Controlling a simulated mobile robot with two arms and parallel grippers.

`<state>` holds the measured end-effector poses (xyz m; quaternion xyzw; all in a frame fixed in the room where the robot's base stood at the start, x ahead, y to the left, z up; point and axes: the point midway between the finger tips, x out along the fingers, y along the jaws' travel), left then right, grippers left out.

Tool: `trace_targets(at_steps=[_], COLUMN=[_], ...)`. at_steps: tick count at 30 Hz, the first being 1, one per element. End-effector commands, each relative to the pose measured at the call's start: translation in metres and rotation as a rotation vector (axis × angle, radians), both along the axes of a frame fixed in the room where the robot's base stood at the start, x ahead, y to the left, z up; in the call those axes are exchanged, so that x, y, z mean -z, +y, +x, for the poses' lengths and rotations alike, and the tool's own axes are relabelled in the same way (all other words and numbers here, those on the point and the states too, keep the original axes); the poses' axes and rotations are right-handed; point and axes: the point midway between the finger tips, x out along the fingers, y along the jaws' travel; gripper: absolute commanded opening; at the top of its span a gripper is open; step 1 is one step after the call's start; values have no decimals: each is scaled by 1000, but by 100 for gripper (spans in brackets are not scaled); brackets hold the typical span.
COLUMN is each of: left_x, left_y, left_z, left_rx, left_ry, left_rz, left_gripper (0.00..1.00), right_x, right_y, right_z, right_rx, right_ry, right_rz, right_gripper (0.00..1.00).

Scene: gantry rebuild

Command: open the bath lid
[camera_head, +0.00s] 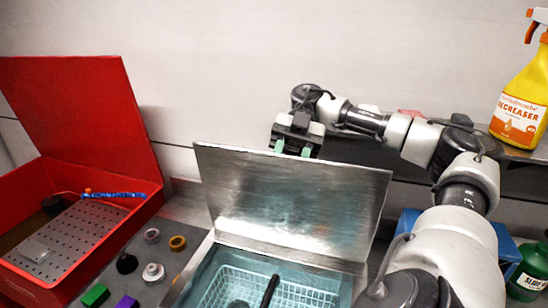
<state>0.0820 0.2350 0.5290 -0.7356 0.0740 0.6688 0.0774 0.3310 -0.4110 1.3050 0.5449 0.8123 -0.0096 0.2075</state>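The bath lid (290,200) is a brushed metal plate, standing raised and tilted back a little at the rear of the bath. The open bath (208,272) below it holds bluish liquid and a white wire basket (240,287) with a dark handle (270,291). My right arm comes in from the right and reaches around behind the lid. My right gripper (293,149) is just above and behind the lid's top edge, its green fingertips apart with nothing seen between them. Their lower ends are close to the edge; contact cannot be told. My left gripper is not in view.
An open red box (140,213) with a perforated tray (75,240) stands at left. Small rings and blocks (153,272) lie between it and the bath. A degreaser bottle (519,105) stands on a shelf at right, above a green bottle (530,270) and a blue box (507,250).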

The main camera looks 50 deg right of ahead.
Motion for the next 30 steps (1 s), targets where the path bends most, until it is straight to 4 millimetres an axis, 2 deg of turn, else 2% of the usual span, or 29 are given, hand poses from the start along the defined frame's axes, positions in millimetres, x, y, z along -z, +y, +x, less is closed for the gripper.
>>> trace_targets(at_steps=[14, 15, 18, 19, 30], left_x=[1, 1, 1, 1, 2], left_y=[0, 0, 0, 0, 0], left_z=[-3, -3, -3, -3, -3], left_rx=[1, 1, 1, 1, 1], left_ry=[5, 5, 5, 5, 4], left_rz=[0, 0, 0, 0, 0], left_gripper=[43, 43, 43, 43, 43], right_x=[2, 2, 2, 2, -4], right_y=[-3, -3, -3, -3, -2], right_z=[-2, -2, -2, -2, -1], right_rx=[3, 3, 3, 3, 1], right_ry=[2, 2, 3, 3, -1], right_rz=[-6, -6, -5, -5, -1], right_gripper=[0, 42, 57, 61, 61])
